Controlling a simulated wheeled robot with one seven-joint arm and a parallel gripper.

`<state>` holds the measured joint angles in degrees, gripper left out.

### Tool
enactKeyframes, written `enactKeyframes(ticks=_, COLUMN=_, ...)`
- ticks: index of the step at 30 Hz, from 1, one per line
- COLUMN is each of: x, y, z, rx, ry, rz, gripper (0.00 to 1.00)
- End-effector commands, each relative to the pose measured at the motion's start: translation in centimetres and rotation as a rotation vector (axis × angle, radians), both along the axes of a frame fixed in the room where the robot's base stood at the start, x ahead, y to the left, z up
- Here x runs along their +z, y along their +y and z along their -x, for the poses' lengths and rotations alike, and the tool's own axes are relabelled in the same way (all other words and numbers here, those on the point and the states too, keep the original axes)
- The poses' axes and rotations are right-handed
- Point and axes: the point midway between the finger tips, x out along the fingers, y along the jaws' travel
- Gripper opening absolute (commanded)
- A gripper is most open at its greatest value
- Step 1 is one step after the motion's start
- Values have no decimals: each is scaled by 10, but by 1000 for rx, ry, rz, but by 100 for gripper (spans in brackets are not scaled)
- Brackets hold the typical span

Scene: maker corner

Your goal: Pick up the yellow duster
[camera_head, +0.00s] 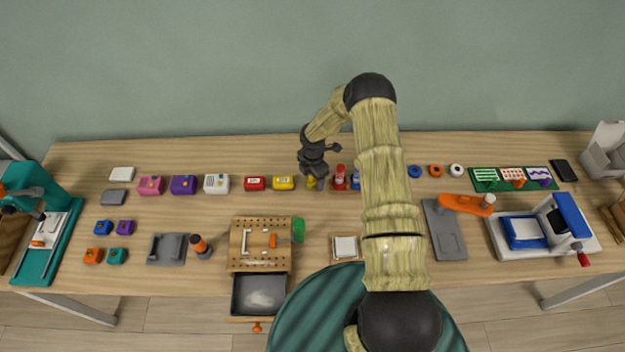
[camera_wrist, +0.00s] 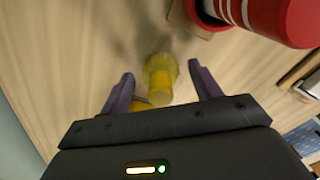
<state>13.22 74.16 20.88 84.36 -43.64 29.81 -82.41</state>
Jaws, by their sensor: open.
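The yellow duster (camera_wrist: 160,80) stands on the wooden table, seen from above between the two fingers of my gripper (camera_wrist: 161,78) in the wrist view. It has a fuzzy yellow-green end and a smoother yellow part nearer the palm. The fingers are open, with a visible gap on each side of it. In the head view my gripper (camera_head: 314,168) is over the back middle of the table, and a little of the yellow duster (camera_head: 311,184) shows just below it. The gripper hides the rest.
A red bottle (camera_head: 339,178) stands close to the right of the duster; it looms large in the wrist view (camera_wrist: 285,20). Yellow (camera_head: 283,183) and red boxes (camera_head: 254,184) lie to the left. A pegboard (camera_head: 258,258) stands in front. My arm hides part of the table.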

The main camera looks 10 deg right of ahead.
Motion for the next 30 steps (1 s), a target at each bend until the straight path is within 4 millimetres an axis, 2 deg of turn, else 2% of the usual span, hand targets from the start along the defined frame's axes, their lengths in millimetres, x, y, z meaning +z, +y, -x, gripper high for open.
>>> enactKeyframes(ticks=11, x=0, y=0, z=0, rx=0, ry=0, rz=0, gripper=63)
enactKeyframes(ticks=12, x=0, y=0, z=0, rx=0, ry=0, rz=0, gripper=61)
enactKeyframes(ticks=14, x=0, y=0, z=0, rx=0, ry=0, rz=0, gripper=49)
enactKeyframes(ticks=19, x=0, y=0, z=0, rx=0, ry=0, rz=0, gripper=16)
enactKeyframes(ticks=30, x=1, y=0, z=0, rx=0, ry=-1, rz=0, gripper=15)
